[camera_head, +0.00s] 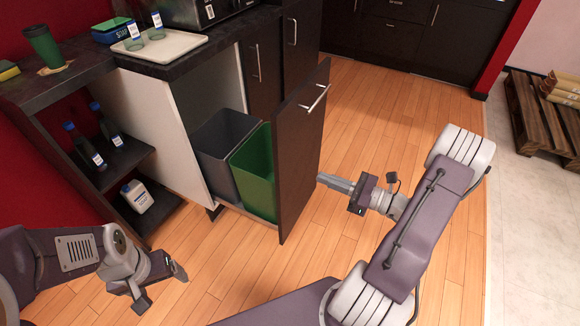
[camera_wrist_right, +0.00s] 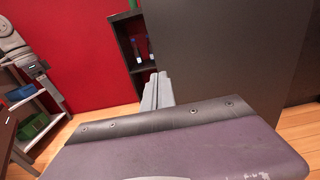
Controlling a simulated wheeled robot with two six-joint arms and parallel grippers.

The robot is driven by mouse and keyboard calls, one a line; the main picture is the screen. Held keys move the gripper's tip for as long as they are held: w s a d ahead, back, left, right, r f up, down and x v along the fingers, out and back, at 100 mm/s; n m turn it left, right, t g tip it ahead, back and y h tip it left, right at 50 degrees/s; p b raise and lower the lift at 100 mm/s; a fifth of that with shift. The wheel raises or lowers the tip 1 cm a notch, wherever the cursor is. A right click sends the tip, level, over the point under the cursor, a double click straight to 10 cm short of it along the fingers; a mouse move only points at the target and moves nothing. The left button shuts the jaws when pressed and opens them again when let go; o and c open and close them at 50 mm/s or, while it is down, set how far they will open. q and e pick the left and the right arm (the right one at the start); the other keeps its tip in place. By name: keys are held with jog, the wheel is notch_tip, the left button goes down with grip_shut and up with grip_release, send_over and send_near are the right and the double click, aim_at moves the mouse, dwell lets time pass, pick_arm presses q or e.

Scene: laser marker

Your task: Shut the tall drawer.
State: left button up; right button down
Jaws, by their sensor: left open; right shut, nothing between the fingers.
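The tall drawer (camera_head: 301,150) is pulled out of the counter, with a dark front panel and a silver bar handle (camera_head: 316,98) near its top. A grey bin (camera_head: 220,145) and a green bin (camera_head: 255,172) stand inside it. My right gripper (camera_head: 322,179) is shut and empty, its fingertips close to the outer face of the panel, low down. Whether they touch it I cannot tell. In the right wrist view the shut fingers (camera_wrist_right: 158,92) point forward beside the dark panel (camera_wrist_right: 215,60). My left gripper (camera_head: 160,284) is open and empty, low at the left.
An open shelf (camera_head: 125,157) with bottles stands left of the counter. Dark cabinets (camera_head: 405,35) are at the back and a wooden pallet (camera_head: 535,115) at the right. The wooden floor (camera_head: 375,110) around the drawer is clear.

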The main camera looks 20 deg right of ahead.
aim_at(281, 162)
jog(key=b+x, duration=0.2)
jog(key=x, duration=0.8)
jog(key=shift+a+f+b, duration=0.15)
jog(key=shift+b, duration=0.15)
jog(key=shift+w+a, duration=0.4)
jog(key=shift+w, duration=0.15)
pick_arm(q)
notch_tip(281, 162, down, 3)
jog(key=shift+f, duration=0.15)
